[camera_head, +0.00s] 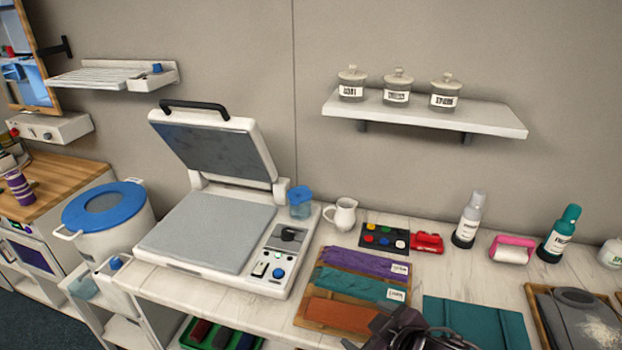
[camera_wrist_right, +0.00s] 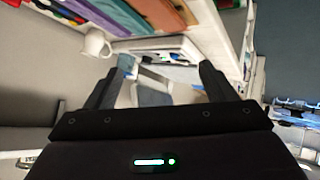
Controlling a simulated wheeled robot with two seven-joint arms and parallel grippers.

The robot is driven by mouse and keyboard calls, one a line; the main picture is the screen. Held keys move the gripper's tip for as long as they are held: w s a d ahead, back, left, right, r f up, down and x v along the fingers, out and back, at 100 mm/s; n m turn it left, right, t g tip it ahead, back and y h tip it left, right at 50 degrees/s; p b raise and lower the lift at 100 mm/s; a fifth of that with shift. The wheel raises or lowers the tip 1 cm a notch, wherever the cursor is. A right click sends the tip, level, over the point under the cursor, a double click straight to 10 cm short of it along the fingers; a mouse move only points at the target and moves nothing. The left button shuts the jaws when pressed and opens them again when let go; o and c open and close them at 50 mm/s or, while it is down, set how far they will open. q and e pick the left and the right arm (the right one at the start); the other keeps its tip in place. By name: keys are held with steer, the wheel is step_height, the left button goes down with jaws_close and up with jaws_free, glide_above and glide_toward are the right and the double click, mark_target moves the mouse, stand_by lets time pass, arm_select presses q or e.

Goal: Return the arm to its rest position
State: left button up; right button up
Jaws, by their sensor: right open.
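My right gripper (camera_head: 408,332) shows as a dark shape at the bottom edge of the head view, in front of the worktop and right of the coloured strips. In the right wrist view its two dark fingers stand wide apart, with nothing held between their tips (camera_wrist_right: 156,76). The press (camera_wrist_right: 172,46) and a white jug (camera_wrist_right: 96,43) show beyond the fingers there. Most of the right arm is out of the head view. My left arm and gripper do not show.
The press (camera_head: 210,232) stands with its lid raised. The white jug (camera_head: 341,215), a paint palette (camera_head: 384,238) and a board with strips (camera_head: 312,308) lie to its right. A teal mat (camera_head: 470,318) lies near the gripper. A shelf (camera_head: 480,118) holds three jars.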

steer(key=s+d+f+m+g+h, duration=0.2)
steer(key=s+d+f+m+g, duration=0.15)
steer(key=s, duration=0.25)
steer(key=s+d+f+m+g+h, duration=0.2)
steer(key=s+d+f+m, duration=0.15)
steer(key=s+d, duration=0.2)
steer(key=s+f+g+b, duration=0.1)
steer(key=s+f, duration=0.1)
steer(key=f, duration=1.5)
steer(key=s+f+g+b, duration=0.1)
steer(key=s+f, duration=0.1)
steer(key=f, duration=1.4)
steer(key=s+d+f, duration=0.3)
steer(key=s+f, duration=1.4)
steer(key=s, duration=0.1)
steer(key=shift+d+f+g+b, duration=0.2)
steer(key=shift+g+b, duration=0.1)
steer(key=shift+g, duration=0.05)
